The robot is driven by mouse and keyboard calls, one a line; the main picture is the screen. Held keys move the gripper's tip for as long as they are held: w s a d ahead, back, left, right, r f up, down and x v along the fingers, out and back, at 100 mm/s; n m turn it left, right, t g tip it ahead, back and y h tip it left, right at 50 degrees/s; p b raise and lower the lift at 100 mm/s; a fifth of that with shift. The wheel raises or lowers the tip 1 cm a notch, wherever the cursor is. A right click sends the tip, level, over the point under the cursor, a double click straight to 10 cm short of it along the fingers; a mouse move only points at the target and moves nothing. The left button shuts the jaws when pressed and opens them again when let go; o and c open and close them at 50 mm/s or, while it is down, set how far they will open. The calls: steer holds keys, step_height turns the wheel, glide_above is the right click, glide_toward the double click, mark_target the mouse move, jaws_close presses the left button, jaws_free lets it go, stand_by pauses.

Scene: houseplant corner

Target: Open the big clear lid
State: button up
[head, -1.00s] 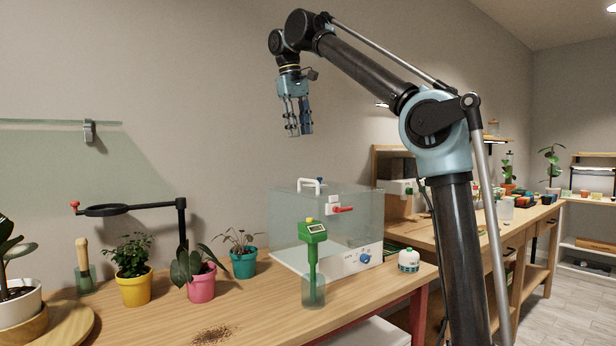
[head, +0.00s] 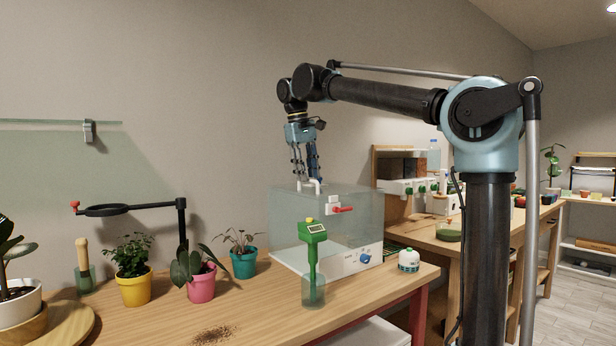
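The big clear lid (head: 290,205) is the top of a clear box on the wooden bench, and it looks closed. A white handle (head: 317,188) stands on top of it. A red latch lever (head: 343,210) sits on a white mount at the box's upper front. A panel with a blue knob (head: 364,258) is low on the front. My gripper (head: 309,181) points down right at the white handle, its fingers hiding part of it. Whether the fingers have closed on the handle I cannot tell.
A green meter (head: 312,240) stands in a clear holder before the box. A white bottle (head: 408,260) stands to its right. Potted plants, including a pink pot (head: 201,284) and teal pot (head: 243,264), stand left. Spilled soil (head: 214,335) lies at the front.

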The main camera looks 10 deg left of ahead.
steer(key=shift+f, duration=0.4)
jaws_close()
steer(key=shift+r, duration=0.1)
